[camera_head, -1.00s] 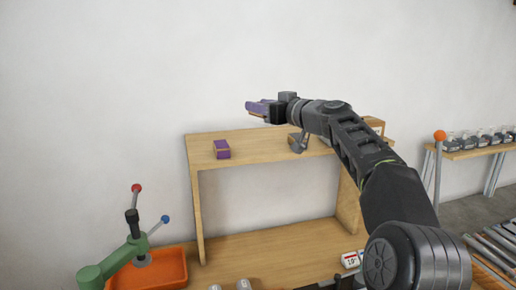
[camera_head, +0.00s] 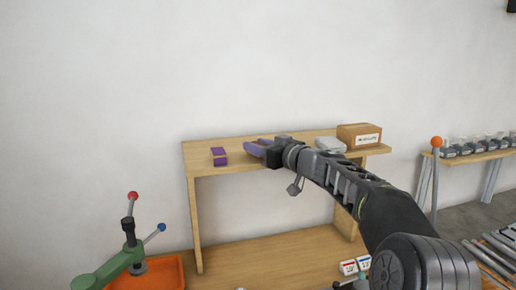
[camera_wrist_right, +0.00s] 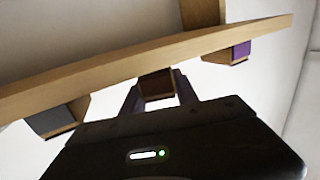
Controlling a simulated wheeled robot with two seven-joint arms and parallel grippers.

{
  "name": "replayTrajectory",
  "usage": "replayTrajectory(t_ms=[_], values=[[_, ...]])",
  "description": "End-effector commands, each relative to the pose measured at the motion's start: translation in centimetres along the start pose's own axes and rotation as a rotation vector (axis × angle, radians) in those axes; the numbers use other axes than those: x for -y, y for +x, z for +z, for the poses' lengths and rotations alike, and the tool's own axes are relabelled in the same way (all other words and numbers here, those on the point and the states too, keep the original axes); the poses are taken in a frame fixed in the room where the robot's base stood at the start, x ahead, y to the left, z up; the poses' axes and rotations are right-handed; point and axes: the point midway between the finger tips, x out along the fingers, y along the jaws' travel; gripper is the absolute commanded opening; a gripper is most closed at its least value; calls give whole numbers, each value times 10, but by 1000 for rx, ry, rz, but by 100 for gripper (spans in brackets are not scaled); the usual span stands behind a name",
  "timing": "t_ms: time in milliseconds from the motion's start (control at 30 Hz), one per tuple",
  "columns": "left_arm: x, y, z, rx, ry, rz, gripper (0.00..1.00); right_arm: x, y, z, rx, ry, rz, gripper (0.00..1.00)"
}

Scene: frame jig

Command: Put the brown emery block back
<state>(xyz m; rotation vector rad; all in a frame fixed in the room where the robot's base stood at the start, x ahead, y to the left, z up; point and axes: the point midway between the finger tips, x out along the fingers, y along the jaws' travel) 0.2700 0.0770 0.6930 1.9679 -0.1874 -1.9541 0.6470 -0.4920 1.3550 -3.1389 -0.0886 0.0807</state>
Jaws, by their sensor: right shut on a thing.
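The brown emery block (camera_wrist_right: 156,84) is between the fingers of my right gripper in the right wrist view. It is dark brown with a lighter strip at one end. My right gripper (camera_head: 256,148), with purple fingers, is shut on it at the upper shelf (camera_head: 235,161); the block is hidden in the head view. In the wrist view, where the scene looks upside down, the block lies against the shelf board's edge (camera_wrist_right: 90,78); I cannot tell whether it rests on the board. My left gripper is not in view.
A purple block (camera_head: 219,156) stands on the shelf left of my gripper, with a gap between; it also shows in the wrist view (camera_wrist_right: 241,50). A grey item (camera_head: 330,145) and a cardboard box (camera_head: 359,136) stand to the right. A green press (camera_head: 122,258) is lower left.

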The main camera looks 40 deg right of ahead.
Motion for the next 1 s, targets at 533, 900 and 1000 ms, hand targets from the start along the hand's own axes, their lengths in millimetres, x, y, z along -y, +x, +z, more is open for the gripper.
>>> replayTrajectory(t_ms=[533,900,1000], values=[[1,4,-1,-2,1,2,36,0,0,7,-2,-1,0,40],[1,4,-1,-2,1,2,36,0,0,7,-1,0,0,58],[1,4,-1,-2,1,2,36,0,0,6,-1,0,0,58]])
